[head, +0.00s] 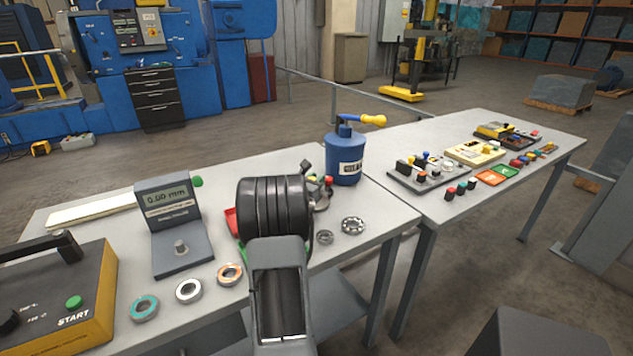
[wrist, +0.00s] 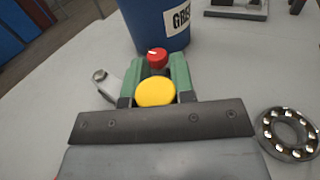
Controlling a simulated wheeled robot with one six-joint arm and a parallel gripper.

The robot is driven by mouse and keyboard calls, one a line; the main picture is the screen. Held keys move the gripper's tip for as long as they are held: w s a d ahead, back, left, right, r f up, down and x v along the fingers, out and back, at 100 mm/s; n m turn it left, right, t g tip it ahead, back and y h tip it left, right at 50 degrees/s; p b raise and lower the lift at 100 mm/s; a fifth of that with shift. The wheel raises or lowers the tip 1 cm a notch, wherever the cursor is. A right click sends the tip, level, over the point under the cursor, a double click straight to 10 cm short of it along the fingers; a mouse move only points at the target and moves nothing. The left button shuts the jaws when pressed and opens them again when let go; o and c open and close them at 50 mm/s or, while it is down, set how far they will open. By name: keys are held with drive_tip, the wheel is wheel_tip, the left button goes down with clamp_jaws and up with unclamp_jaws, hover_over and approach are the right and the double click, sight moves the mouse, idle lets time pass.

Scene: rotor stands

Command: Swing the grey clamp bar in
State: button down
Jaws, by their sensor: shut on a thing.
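My gripper (wrist: 158,72) shows its two green fingers in the wrist view, closed around a round yellow knob (wrist: 156,92). A red knob (wrist: 157,57) sits just beyond it, between or past the fingertips. A grey bar (wrist: 106,84) with a rounded, holed end reaches out left of the fingers; it looks like the clamp bar. Its inner end is hidden by my gripper, so I cannot tell how it joins the yellow knob. In the head view my black wrist hides most of the stand; the red knob (head: 328,180) shows at its right.
A blue grease can (head: 344,158) stands close behind the stand. A ball bearing (head: 352,226) lies to the right, with a smaller one beside it. A gauge (head: 172,225), several rings and a START box (head: 60,300) stand left. The second table (head: 470,125) carries trays of parts.

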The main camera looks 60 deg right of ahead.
drive_tip(key=shift+w+r, duration=0.3)
drive_tip(key=shift+r, duration=0.05)
idle(0.3)
drive_tip(key=c, duration=1.1)
unclamp_jaws()
drive_tip(key=shift+w+f, duration=0.1)
drive_tip(key=shift+w, duration=0.05)
drive_tip(key=shift+o, duration=0.6)
drive_tip(key=shift+d+f, duration=0.1)
drive_tip(key=shift+f, duration=0.05)
drive_tip(key=shift+s, duration=0.2)
drive_tip(key=w+a+b, duration=0.1)
drive_tip(key=a, duration=1.2)
drive_tip(key=shift+w+a, duration=0.2)
drive_tip(key=shift+a, duration=0.2)
